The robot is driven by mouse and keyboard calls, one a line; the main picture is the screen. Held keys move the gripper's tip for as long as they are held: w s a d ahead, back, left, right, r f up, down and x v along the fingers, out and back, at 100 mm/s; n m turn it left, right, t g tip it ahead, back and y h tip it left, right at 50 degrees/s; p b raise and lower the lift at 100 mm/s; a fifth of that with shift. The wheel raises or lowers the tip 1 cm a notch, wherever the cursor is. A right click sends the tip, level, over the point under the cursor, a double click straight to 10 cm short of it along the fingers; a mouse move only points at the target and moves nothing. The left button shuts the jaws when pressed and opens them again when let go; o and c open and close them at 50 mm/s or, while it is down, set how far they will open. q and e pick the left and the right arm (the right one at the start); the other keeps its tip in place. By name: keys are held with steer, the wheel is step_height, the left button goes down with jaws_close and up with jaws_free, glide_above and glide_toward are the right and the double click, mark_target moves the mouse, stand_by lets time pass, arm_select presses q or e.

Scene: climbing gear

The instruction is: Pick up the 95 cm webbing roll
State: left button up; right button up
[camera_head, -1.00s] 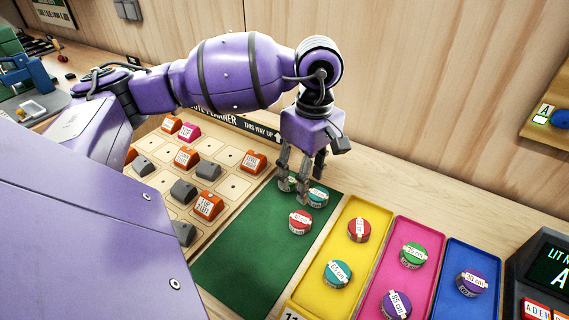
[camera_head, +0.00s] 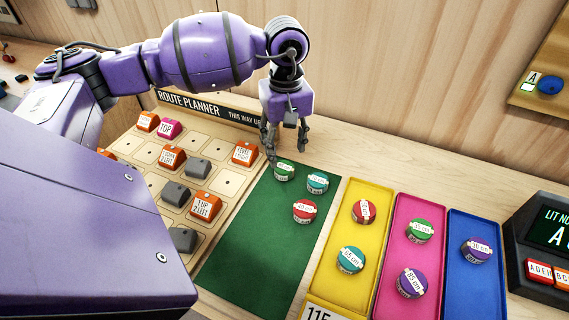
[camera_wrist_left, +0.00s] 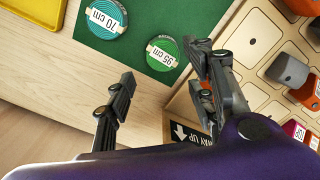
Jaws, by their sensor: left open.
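The 95 cm webbing roll is green with a white label (camera_head: 284,170). It lies at the back left of the green mat (camera_head: 253,243). In the left wrist view the roll (camera_wrist_left: 163,54) reads "95 cm" and sits just beyond the fingertips, closer to the right-hand finger. My left gripper (camera_head: 286,157) is open and empty, just behind and above the roll in the head view; its parted fingers also show in the left wrist view (camera_wrist_left: 165,72). A teal 70 cm roll (camera_head: 317,182) lies right beside the green one. My right gripper is not seen.
A red roll (camera_head: 305,211) lies nearer on the mat. Yellow (camera_head: 334,283), pink (camera_head: 388,300) and blue (camera_head: 474,296) trays with rolls stand to the right. The route planner board (camera_head: 226,182) with blocks is on the left. Bare wood lies behind the mat.

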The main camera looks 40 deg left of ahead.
mark_target(287, 166)
arm_select(q)
steer(key=f, duration=0.3)
steer(key=f+p, duration=0.1)
steer(key=f, duration=0.1)
steer(key=shift+s+d+f, duration=0.15)
steer(key=shift+d+f, duration=0.1)
steer(key=shift+d, duration=0.05)
steer(key=c, duration=1.1)
steer(key=shift+r, duration=0.1)
